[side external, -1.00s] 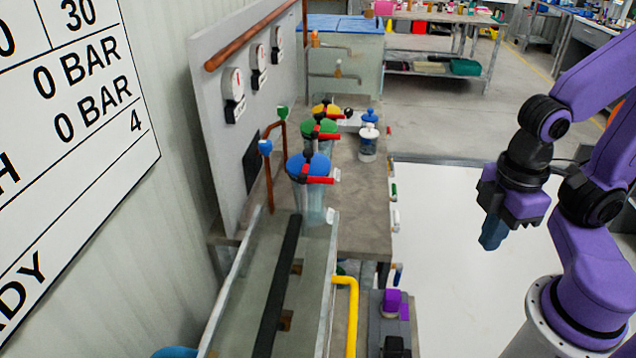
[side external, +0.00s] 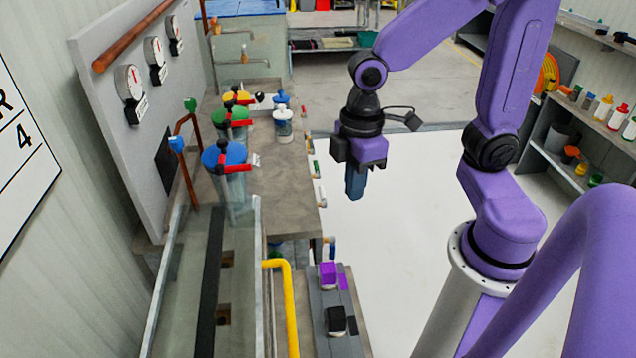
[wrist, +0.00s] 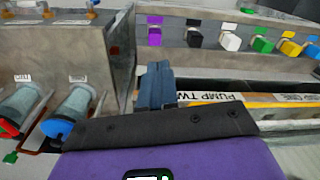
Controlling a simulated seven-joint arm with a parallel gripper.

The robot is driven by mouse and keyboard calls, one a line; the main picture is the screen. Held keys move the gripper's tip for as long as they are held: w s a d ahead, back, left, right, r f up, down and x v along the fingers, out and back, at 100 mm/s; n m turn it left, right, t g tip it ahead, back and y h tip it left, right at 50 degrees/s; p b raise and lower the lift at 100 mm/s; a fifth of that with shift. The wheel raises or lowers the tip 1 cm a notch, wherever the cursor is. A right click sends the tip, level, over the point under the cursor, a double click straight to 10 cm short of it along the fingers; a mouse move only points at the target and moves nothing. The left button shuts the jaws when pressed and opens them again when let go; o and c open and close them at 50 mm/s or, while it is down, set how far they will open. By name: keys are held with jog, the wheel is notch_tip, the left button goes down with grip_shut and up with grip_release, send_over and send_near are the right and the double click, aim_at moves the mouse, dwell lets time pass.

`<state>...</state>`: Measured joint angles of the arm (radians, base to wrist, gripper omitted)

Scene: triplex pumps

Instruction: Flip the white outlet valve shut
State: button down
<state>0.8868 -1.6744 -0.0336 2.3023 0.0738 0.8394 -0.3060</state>
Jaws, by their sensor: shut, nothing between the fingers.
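My gripper (side external: 355,190) hangs over the pale floor to the right of the bench, pointing down, its blue fingers shut and empty. Its fingers also show in the wrist view (wrist: 157,85), touching nothing I can make out. In the wrist view a white block (wrist: 231,41) sits in a row of coloured blocks on a grey panel, beyond and right of the fingers. Small white pieces (side external: 320,196) show along the bench's right edge in the side view. I cannot tell which white part is the outlet valve, or its handle's position.
The bench (side external: 285,190) carries a blue-capped cylinder (side external: 224,155) and others with red handles. A yellow pipe (side external: 290,300) and a grey box with a purple block (side external: 328,275) stand near the front. Open floor surrounds my gripper.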

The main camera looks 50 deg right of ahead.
jog(key=w+d+f, duration=0.1)
jog(key=w+f, duration=0.1)
jog(key=w, duration=0.4)
jog(key=w+d+f, duration=0.2)
jog(key=w, duration=0.4)
jog(key=m+t, duration=0.2)
jog(key=m, duration=0.1)
send_over(323, 191)
jog(key=s+d, duration=0.2)
jog(key=d, duration=0.1)
notch_tip(323, 191, down, 17)
jog(key=shift+a+y, duration=0.25)
jog(key=shift+y, duration=0.15)
jog(key=x, duration=1.4)
jog(key=shift+s, duration=0.2)
